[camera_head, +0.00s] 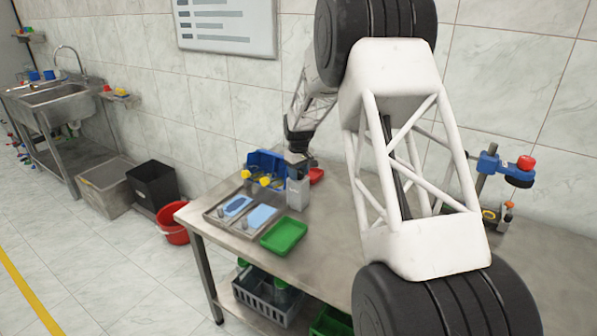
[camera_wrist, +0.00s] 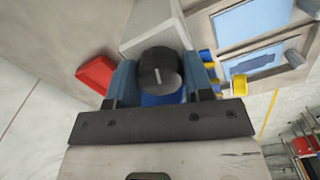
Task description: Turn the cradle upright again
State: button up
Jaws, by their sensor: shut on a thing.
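My gripper (camera_wrist: 160,82) has its two blue fingers closed on the sides of a round black knob (camera_wrist: 157,66). The knob sits in front of a pale grey block (camera_wrist: 155,24), which also stands near the table's back in the head view (camera_head: 298,193). A blue fixture with yellow parts (camera_head: 264,163) stands beside the block, to its left; it may be the cradle, but its tilt is not clear. In the head view my gripper (camera_head: 297,164) hides the knob.
A metal tray with blue panels (camera_head: 212,214) and a green tray (camera_head: 284,236) lie in front on the table. A red bin (camera_wrist: 96,73) is close to the gripper. A blue stand with a red top (camera_head: 488,165) is at the right.

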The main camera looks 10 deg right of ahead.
jog(key=n, duration=0.4)
jog(key=shift+n, duration=2.4)
jog(key=o, duration=0.8)
jog(key=m, duration=0.9)
jog(key=shift+m, duration=0.4)
